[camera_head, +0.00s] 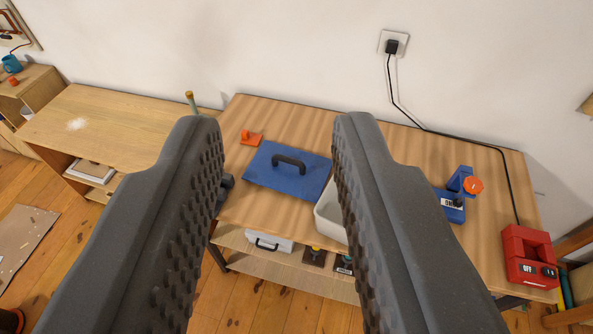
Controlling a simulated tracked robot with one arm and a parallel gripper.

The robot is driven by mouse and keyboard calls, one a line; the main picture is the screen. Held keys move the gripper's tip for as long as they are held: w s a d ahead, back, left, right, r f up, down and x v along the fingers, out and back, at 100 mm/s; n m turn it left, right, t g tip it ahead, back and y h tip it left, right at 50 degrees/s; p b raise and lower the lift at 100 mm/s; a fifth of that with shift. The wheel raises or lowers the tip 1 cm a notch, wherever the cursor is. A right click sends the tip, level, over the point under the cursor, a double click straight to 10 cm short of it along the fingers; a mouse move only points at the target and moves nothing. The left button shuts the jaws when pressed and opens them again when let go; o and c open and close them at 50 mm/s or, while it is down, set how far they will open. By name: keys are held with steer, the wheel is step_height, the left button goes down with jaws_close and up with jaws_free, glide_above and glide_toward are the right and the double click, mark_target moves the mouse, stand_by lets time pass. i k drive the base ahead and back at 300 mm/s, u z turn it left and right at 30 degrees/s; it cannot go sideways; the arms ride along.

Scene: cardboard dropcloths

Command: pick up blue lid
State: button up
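The blue lid (300,184) is a flat rectangular board with a dark arched handle (288,162) on top. It lies on the wooden table (290,118), between my gripper's fingers in the picture but well beyond them. My gripper (277,125) is open and empty, its two dark studded fingers spread wide. The right finger hides part of the lid's right side and part of a white bin (330,212) beside it.
An orange tool (250,138) lies left of the lid. A blue device (452,204) and a red box with a switch (528,256) stand at the table's right. A lower shelf holds a white case (268,243). A black cable (440,132) runs from the wall socket.

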mark_target(299, 173)
steer(key=z, duration=0.05)
steer(key=i, duration=1)
steer(key=u, duration=0.05)
